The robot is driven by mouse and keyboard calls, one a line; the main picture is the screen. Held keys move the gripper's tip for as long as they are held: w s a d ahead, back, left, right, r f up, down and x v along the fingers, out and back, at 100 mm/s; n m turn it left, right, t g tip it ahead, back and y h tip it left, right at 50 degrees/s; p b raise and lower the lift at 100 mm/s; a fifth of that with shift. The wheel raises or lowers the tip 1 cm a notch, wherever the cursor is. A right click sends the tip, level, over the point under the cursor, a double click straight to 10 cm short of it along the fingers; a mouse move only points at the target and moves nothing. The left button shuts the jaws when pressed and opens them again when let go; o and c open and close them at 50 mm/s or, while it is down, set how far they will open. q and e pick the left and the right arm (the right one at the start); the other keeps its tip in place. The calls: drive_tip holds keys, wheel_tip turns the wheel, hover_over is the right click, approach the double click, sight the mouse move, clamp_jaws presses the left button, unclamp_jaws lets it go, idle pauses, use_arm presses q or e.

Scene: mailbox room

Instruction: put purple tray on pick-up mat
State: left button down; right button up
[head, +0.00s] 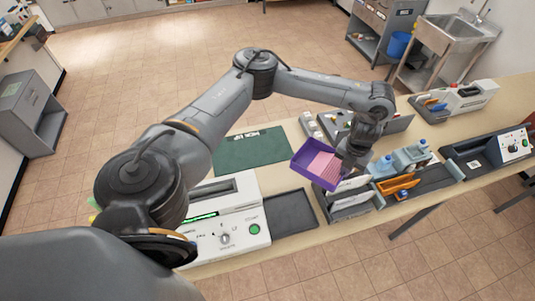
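The purple tray (301,170) is tilted, with pink contents in it, and appears raised above the counter. My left gripper (343,163) is at the tray's right side, seemingly shut on its rim; the fingertips are small and partly hidden. My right gripper is not in view.
A white machine (245,215) with a dark flat pad (290,212) stands in front of the mat. A dark rack (350,202) is below the tray. Blue bottles (383,168) and an orange item (397,185) stand to the right.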

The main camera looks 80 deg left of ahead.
sight(315, 154)
use_arm(q)
drive_tip(key=shift+n, duration=0.3)
drive_tip(key=s+a+f+b, duration=0.1)
drive_tip(key=s+a, duration=0.1)
drive_tip(key=a, duration=0.1)
drive_tip(key=s+a+f+b, duration=0.1)
drive_tip(key=a+f, duration=0.1)
drive_tip(key=a, duration=0.2)
drive_tip(key=s+a+f+b, duration=0.1)
drive_tip(key=s+a+f, duration=0.1)
drive_tip(key=a, duration=0.2)
drive_tip(key=shift+s+a+f+b, duration=0.1)
drive_tip(key=shift+s+f+b, duration=0.15)
drive_tip(key=shift+s+b, duration=0.15)
drive_tip(key=s+a+f+b, duration=0.3)
drive_tip(key=s+a+f, duration=0.2)
drive_tip(key=s+a, duration=0.1)
drive_tip(key=shift+s+a+n, duration=0.15)
drive_tip(key=shift+s+n, duration=0.25)
drive_tip(key=shift+s, duration=0.1)
drive_tip(key=shift+s+a+f+b, duration=1.15)
drive_tip(key=shift+a+f+b, duration=0.45)
drive_tip(key=shift+f+b, duration=0.35)
drive_tip(key=shift+s+a+f+b, duration=1.15)
drive_tip(key=shift+a+f+b, duration=0.5)
drive_tip(key=shift+b, duration=0.55)
drive_tip(key=shift+s+a+f+b, duration=1.15)
drive_tip(key=shift+a+f+b, duration=0.35)
drive_tip(key=shift+f+b, duration=0.5)
drive_tip(key=shift+r, duration=0.15)
